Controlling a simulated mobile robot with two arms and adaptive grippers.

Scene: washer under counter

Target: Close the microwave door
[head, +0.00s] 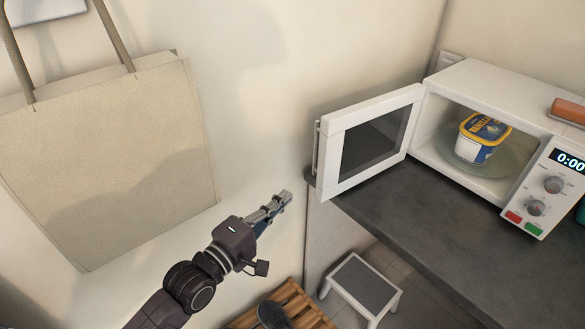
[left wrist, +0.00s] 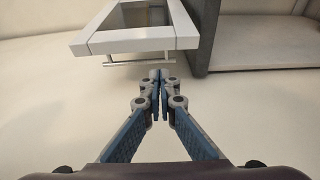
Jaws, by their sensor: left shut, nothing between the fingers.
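The white microwave (head: 480,85) stands on the dark counter. Its door (head: 372,140) is open, swung out to the left, with a dark window and a bar handle (head: 317,148) on its outer side. In the left wrist view the door (left wrist: 135,42) is at the top, with the handle (left wrist: 136,63) along its near edge. My left gripper (head: 286,197) is shut and empty, apart from the door, to its left and lower in the head view. Its closed fingertips (left wrist: 159,76) show just below the handle in the wrist view. My right gripper is not in view.
A yellow and blue tub (head: 483,136) sits on the glass plate inside the microwave. An orange object (head: 568,111) lies on top. The dark counter (head: 420,208) has free room in front. A step stool (head: 362,285) and a wooden slatted piece (head: 290,305) are below. A large bag (head: 105,150) hangs at left.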

